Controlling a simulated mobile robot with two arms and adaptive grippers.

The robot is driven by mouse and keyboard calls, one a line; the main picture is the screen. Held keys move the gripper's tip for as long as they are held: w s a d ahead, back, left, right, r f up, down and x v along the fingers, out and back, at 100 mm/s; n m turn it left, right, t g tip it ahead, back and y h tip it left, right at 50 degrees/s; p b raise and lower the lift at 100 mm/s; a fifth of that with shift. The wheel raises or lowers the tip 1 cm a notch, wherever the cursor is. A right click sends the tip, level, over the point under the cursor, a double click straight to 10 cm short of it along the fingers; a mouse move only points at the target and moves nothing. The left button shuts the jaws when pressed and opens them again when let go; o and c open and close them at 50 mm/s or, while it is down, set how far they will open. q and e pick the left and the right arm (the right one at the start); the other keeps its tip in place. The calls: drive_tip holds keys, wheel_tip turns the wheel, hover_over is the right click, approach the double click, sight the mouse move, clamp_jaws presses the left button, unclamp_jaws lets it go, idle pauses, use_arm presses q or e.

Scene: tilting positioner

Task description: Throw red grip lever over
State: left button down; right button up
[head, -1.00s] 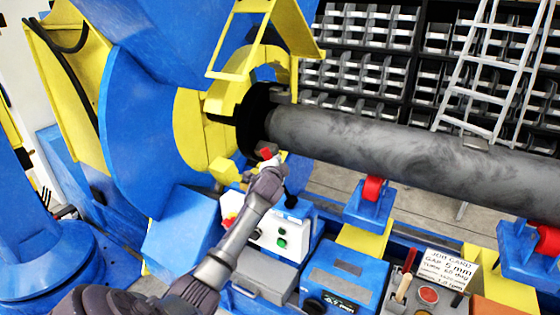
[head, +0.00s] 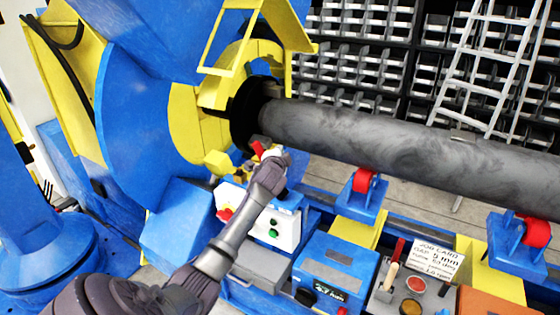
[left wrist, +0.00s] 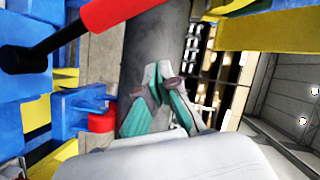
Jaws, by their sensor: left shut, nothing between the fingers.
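The red grip lever (head: 259,147) shows in the head view as a small red piece below the dark chuck end of the pipe, just left of my left gripper. In the left wrist view its red grip (left wrist: 118,10) on a black rod (left wrist: 58,40) crosses the upper left. My left gripper (head: 276,155) is shut and empty beside the lever; its fingertips (left wrist: 160,85) sit to the right of and below the red grip in the wrist view, apart from it in the picture. The lever's base is partly hidden in the head view. My right gripper is not in view.
A large grey pipe (head: 400,140) runs right from the blue and yellow positioner (head: 140,125), above red rollers (head: 364,181). A white control box (head: 283,226) with buttons stands below my left wrist. Blue boxes, tools and a job card (head: 437,260) lie along the front.

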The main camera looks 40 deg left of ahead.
use_arm(q)
drive_tip(key=b+v, duration=0.1)
drive_tip(key=v, duration=0.7)
drive_tip(key=shift+s+a+b, duration=0.25)
drive_tip(key=shift+s+b, duration=0.15)
drive_tip(key=shift+s, duration=0.1)
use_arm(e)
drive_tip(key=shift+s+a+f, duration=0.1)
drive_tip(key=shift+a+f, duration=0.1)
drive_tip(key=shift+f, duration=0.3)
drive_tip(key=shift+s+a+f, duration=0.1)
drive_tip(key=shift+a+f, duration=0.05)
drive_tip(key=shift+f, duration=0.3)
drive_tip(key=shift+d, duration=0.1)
